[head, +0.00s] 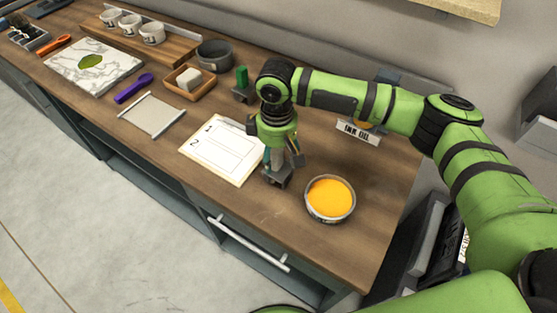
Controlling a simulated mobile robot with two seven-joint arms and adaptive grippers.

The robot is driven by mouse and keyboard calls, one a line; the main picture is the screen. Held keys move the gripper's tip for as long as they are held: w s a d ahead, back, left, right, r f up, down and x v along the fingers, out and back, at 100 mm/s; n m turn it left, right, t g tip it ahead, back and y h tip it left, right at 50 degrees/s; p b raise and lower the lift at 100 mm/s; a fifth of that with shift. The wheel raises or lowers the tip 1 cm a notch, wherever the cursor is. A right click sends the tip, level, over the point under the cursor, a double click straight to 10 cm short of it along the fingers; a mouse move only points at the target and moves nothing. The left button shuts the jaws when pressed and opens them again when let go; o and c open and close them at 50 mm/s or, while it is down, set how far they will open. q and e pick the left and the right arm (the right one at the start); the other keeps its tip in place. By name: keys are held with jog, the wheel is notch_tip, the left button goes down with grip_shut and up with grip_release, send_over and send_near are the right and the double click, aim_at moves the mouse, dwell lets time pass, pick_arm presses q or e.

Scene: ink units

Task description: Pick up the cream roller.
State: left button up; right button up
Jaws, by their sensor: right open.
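My right gripper (279,172) points down over the bench, just right of the white numbered sheet (222,149). Its jaws are open. A small pale piece (297,157) shows at the right side of its fingers; I cannot tell whether it is the cream roller or part of the gripper. No other thing shows clearly as a cream roller. A purple-handled tool (133,88) and an orange-handled tool (54,45) lie farther left. My left gripper is not in view.
An open tin of orange-yellow ink (330,198) stands right of the gripper, near the front edge. An "INK OIL" sign (357,132) is behind. A green upright piece (242,76), a grey bowl (214,54) and a wooden tray (189,92) with a pale block stand left.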

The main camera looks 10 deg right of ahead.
grip_shut()
jog(key=shift+r, duration=0.45)
jog(key=r, duration=0.1)
jog(key=r+b, duration=0.2)
jog(key=shift+s+d+r, duration=0.1)
jog(key=shift+s+r, duration=0.15)
jog(key=shift+s, duration=0.05)
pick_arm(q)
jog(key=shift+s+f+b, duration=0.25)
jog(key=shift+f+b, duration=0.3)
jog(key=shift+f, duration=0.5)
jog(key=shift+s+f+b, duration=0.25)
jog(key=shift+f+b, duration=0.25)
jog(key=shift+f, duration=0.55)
pick_arm(e)
jog(key=s+d+r, duration=0.3)
jog(key=s+r, duration=0.3)
jog(key=s, duration=0.4)
jog(key=shift+s+r, duration=0.25)
jog(key=shift+r, duration=0.15)
